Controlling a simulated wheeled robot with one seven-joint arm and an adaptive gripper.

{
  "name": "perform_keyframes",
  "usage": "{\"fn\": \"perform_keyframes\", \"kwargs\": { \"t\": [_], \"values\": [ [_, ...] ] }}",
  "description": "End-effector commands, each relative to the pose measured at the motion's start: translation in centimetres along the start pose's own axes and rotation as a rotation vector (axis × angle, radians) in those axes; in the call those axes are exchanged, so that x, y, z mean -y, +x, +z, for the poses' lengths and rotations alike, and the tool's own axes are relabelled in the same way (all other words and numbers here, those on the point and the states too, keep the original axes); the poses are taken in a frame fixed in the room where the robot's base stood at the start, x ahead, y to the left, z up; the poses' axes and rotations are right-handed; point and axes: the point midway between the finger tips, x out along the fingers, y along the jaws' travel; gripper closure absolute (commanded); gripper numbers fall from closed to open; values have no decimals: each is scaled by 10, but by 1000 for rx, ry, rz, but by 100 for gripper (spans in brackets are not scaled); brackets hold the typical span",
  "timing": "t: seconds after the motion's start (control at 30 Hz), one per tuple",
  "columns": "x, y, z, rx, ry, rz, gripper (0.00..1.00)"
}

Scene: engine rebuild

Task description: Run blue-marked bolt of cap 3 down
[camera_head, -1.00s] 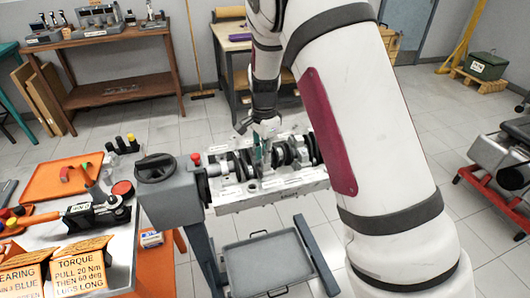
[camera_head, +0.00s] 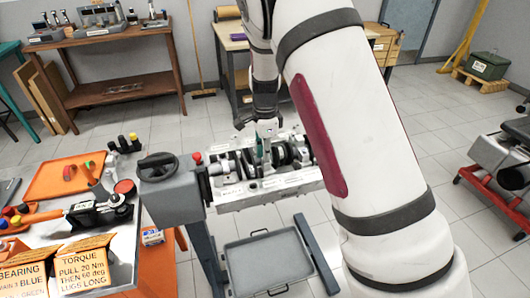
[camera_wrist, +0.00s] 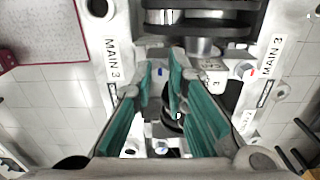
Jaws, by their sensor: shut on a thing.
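My gripper (camera_wrist: 160,68) has teal finger pads and points down at the engine block. It is shut on the blue-marked bolt, whose small blue mark (camera_wrist: 160,73) shows between the fingertips. Most of the bolt is hidden by the fingers. Cap 3 (camera_wrist: 213,74), a pale cap with a "3" on it, lies just right of the fingers. A red-marked bolt (camera_wrist: 243,71) sits at its right end. In the head view my gripper (camera_head: 266,129) is over the middle of the engine block (camera_head: 270,187); the bolt is too small to tell there.
"MAIN 3" labels (camera_wrist: 118,60) flank the caps on both rails. The crankshaft (camera_wrist: 203,22) lies close to the fingers. The block hangs on a stand with a handwheel (camera_head: 157,166). A grey tray (camera_head: 268,262) lies below.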

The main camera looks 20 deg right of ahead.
Motion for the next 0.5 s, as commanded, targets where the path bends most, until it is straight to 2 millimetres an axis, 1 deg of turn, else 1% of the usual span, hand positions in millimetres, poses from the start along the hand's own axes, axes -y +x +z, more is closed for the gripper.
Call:
{"fn": "perform_keyframes", "kwargs": {
  "t": [0.03, 0.07, 0.1, 0.37, 0.5],
  "values": [
    [0, -2, -1, 0, 1, -1, 100],
    [0, -2, -1, 0, 1, -1, 82],
    [0, -2, -1, 0, 1, -1, 78],
    [0, -1, 0, 0, 0, 0, 78],
    [0, -8, 0, 0, -1, -2, 78]
  ]
}}
